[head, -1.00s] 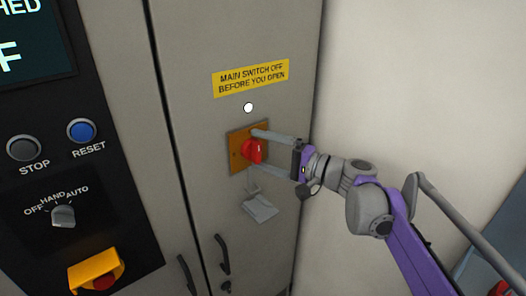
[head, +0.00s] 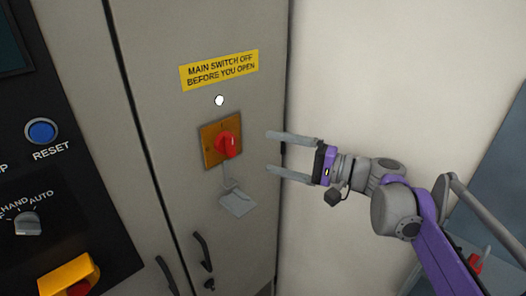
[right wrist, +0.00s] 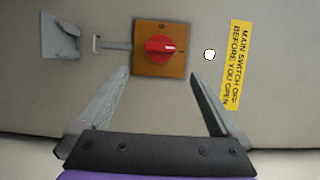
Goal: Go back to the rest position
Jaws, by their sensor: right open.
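My right gripper (head: 268,152) is open and empty, just to the right of the main switch in the head view. Its two fingers point left, apart from the switch. The switch is a red knob (head: 228,144) on an orange-brown plate (head: 209,155) on the grey cabinet door. In the right wrist view the red knob (right wrist: 161,49) lies ahead of and between the open fingers (right wrist: 163,78), with nothing held. My left gripper is not in view.
A yellow label (head: 219,70) and a white lamp (head: 219,100) are above the switch. A grey hasp (head: 238,203) hangs below it. Door handles (head: 201,250) stick out lower down. The control panel (head: 70,200) is at left. The pale wall (head: 370,80) at right is bare.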

